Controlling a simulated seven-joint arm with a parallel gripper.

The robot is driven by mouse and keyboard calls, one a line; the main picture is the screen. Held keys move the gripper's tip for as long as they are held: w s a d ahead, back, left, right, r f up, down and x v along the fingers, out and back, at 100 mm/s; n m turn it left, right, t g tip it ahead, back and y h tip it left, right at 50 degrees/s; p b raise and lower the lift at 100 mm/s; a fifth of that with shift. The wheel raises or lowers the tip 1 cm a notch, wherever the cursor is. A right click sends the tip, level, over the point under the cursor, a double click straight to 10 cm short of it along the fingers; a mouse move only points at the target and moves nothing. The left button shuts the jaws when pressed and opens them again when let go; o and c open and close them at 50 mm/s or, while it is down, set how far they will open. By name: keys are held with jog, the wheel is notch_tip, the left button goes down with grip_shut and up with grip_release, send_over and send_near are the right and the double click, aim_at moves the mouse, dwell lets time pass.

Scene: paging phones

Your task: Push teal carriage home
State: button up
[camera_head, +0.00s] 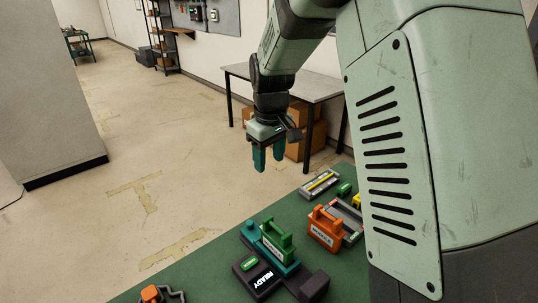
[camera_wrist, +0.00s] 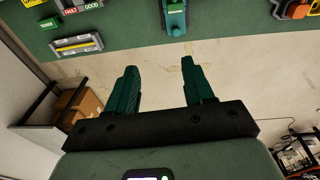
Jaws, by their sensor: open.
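The teal carriage (camera_head: 252,235) sits on the green table by a black base (camera_head: 255,278) with a white READY label and a green label. A green handled block (camera_head: 277,240) stands in the carriage. In the wrist view, part of a teal piece (camera_wrist: 175,18), probably the carriage, shows at the top edge. My gripper (camera_head: 268,164) is open and empty, raised above and beyond the carriage, touching nothing. Its two teal fingers also show apart in the wrist view (camera_wrist: 160,65). Whether the carriage touches the black base's end is hard to tell.
An orange handled block (camera_head: 325,228) stands right of the carriage by a grey tray. A long grey piece with a yellow strip (camera_head: 320,185) lies near the table's far edge. Another orange part (camera_head: 150,293) is at the near left. A grey side table (camera_head: 315,86) stands behind over boxes.

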aim_at(250, 222)
jog(key=w+a+f+n, duration=0.1)
jog(key=a+f, duration=0.1)
jog(key=f, duration=0.6)
jog(key=w+a+f+g, duration=0.1)
jog(key=a+f, duration=0.1)
jog(key=f, duration=0.6)
jog(key=a+f+n, duration=0.1)
jog(key=a+f, duration=0.1)
jog(key=f, duration=0.6)
jog(key=shift+w+a+f+n, duration=0.15)
jog(key=shift+w+f+n, duration=0.15)
jog(key=shift+w+f, duration=0.1)
grip_shut()
